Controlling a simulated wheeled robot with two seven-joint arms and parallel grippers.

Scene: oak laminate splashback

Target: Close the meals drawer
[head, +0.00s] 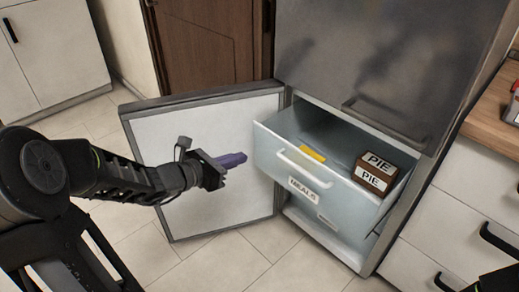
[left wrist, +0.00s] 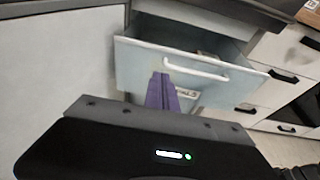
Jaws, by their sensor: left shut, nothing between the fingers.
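The meals drawer (head: 268,152) is pulled out of the lower part of a grey fridge-freezer. It is pale blue, with a white handle (head: 310,166) and a "MEALS" label (head: 309,189) on its front. A brown PIE box (head: 374,173) and a yellow item (head: 312,154) lie in it. My left gripper (head: 236,160) has purple fingers, is shut and empty, and is left of the drawer front, apart from it in the head view. My right gripper is not in view.
The freezer door (head: 205,165) stands open to the left, behind my left gripper. Another drawer (head: 330,222) sits below the meals drawer. The grey upper door (head: 390,60) is shut. White cabinets (head: 452,215) with black handles stand at the right. Tiled floor is clear in front.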

